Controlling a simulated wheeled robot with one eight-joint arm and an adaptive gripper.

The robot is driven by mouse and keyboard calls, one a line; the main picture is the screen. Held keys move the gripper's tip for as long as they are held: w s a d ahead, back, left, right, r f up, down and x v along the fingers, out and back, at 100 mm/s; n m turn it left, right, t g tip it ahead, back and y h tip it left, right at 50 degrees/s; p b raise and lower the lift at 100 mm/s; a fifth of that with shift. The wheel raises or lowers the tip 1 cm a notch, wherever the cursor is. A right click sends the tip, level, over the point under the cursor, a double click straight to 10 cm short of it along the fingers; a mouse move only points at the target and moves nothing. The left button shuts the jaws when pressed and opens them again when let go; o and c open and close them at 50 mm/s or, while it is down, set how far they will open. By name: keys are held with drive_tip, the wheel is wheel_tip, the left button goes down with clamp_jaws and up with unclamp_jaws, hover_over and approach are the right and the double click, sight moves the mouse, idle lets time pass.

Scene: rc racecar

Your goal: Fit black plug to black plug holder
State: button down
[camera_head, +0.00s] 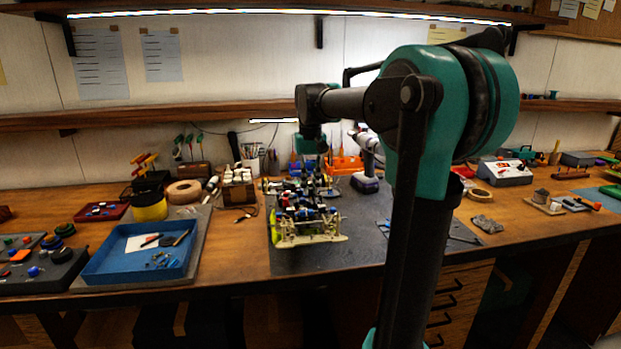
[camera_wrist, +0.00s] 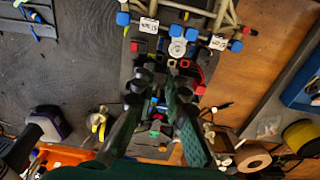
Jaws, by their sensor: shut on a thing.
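The RC car (camera_head: 303,220) stands on the dark mat, its yellowish frame end toward the front edge. My gripper (camera_head: 309,146) is over the car's rear part in the head view; its fingertips are hidden there. In the wrist view my gripper (camera_wrist: 162,76) points down at the car chassis. Its two dark green fingers come close together on a small dark thing, seemingly the black plug, which hardly stands out. Small red-rimmed and dark square sockets (camera_wrist: 178,63) lie just beyond the fingertips. I cannot tell which is the black plug holder, or whether the plug touches it.
A blue tray (camera_head: 103,268) with small parts is at left. A purple-based drill (camera_head: 366,184) and an orange rack (camera_head: 346,165) stand behind the car. A yellow tape roll (camera_head: 149,207) is behind the tray. The dark mat (camera_head: 285,262) is bare at front.

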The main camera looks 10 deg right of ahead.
sight(311, 196)
drive_tip(key=shift+f, duration=1.15)
drive_tip(key=shift+f, duration=1.05)
idle(0.6)
drive_tip(key=c, duration=1.5)
unclamp_jaws()
drive_tip(key=shift+o, duration=0.2)
wheel_tip(311, 196, up, 12)
drive_tip(key=shift+f, duration=0.1)
